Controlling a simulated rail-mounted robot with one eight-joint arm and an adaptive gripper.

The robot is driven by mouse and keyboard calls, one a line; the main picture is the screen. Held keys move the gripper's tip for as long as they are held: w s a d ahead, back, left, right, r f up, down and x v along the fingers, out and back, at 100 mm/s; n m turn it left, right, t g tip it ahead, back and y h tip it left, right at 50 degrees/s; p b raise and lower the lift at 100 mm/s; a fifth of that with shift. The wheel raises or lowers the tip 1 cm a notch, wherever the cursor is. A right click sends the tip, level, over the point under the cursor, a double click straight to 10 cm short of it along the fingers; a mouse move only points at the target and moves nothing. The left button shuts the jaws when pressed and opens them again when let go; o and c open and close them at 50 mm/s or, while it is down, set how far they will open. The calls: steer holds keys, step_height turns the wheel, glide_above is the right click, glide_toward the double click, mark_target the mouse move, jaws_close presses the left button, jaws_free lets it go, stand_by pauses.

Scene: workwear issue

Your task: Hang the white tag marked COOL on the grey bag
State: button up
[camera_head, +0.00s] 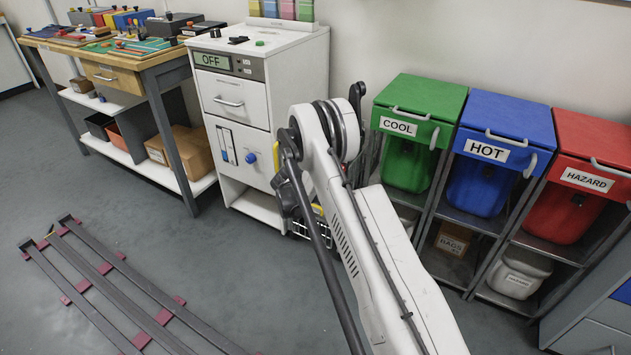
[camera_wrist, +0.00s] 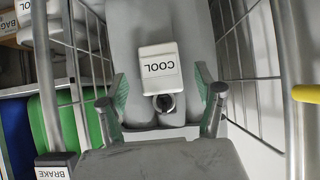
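In the wrist view the white tag (camera_wrist: 157,65) marked COOL lies against a grey surface that looks like the grey bag (camera_wrist: 195,30). Its lettering appears upside down. A dark round piece (camera_wrist: 165,102) shows at the tag's near end, in its hole; I cannot tell whether it is a hook or peg bearing the tag. My gripper (camera_wrist: 161,95) is open, its two teal-padded fingers apart on either side of the tag's near end, with visible gaps. In the head view my arm hides the gripper, tag and bag.
A wire frame (camera_wrist: 270,70) flanks the bag, with a yellow bar (camera_wrist: 306,94) at right and a BRAKE label (camera_wrist: 55,170) at lower left. Green COOL (camera_head: 420,98), blue HOT (camera_head: 508,118) and red HAZARD (camera_head: 590,145) bins stand right. A white cabinet (camera_head: 285,70) stands behind my arm.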

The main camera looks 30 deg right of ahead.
steer(key=v, duration=1.2)
steer(key=s+a+r+n+y, duration=0.2)
steer(key=s+a+r+n, duration=0.15)
steer(key=s+r, duration=0.7)
steer(key=s+a+r+n+y, duration=0.25)
steer(key=s+a+r, duration=0.2)
steer(key=r, duration=1.05)
steer(key=s+a+r+n+y, duration=0.1)
steer(key=s+a+n+y, duration=0.15)
steer(key=s, duration=0.75)
steer(key=s+a+r+n+t+y, duration=0.15)
steer(key=s+a, duration=0.25)
steer(key=s, duration=0.6)
steer(key=s+a+r+n+g+y, duration=0.1)
steer(key=s+a+r, duration=0.15)
steer(key=s, duration=0.75)
step_height(320, 180, up, 17)
steer(key=p, duration=1.8)
steer(key=shift+w+a+r+t, duration=0.15)
steer(key=shift+r+t, duration=0.05)
steer(key=shift+t, duration=0.15)
